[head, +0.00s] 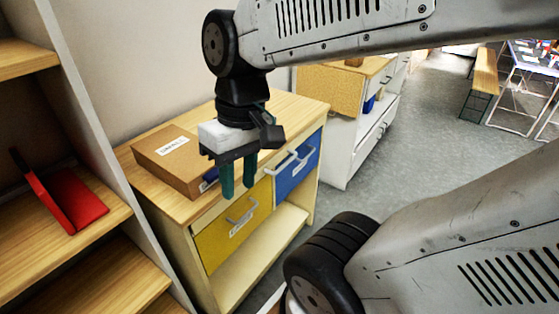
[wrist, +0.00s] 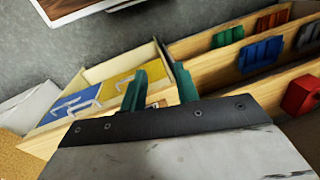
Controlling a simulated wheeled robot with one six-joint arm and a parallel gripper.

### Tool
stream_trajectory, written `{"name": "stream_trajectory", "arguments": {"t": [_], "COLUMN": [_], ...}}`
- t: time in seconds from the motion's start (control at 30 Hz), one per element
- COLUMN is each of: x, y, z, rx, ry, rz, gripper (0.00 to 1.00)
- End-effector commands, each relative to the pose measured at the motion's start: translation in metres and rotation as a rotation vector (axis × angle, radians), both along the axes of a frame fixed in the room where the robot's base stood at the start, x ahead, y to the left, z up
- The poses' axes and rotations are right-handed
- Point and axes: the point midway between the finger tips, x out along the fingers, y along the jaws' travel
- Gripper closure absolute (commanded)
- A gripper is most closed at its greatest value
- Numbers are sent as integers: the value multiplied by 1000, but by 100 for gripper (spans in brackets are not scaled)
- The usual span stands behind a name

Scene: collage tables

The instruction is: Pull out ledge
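No part I can clearly identify as a ledge shows. The wooden cabinet (head: 292,108) has a yellow drawer (head: 215,242) and a blue drawer (head: 291,178) side by side. Both have grey handles and white labels too small to read; both look shut. In the wrist view, the yellow drawer (wrist: 112,88) and blue drawer (wrist: 66,103) lie beyond the fingers at left. My gripper (head: 238,182) is above the cabinet's front edge, near the yellow drawer. Its green fingers are apart with nothing seen held between them; they also show in the wrist view (wrist: 160,88).
A brown box (head: 165,165) with a white label lies on the cabinet top, close beside my gripper. A wooden shelf unit (head: 110,215) with a red object (head: 75,205) stands at left. Another cabinet (head: 340,115) stands behind. Grey floor (head: 420,130) is open at right.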

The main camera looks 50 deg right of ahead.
Motion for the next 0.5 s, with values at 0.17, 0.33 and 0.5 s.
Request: {"name": "stream_trajectory", "arguments": {"t": [0.17,0.33,0.5], "x": [39,85,130], "y": [-1,-22,-75], "z": [-26,-49,-77], "rx": [293,591,848], "ry": [107,76,-69], "rz": [-87,-215,-398], "gripper": [69,69,69]}}
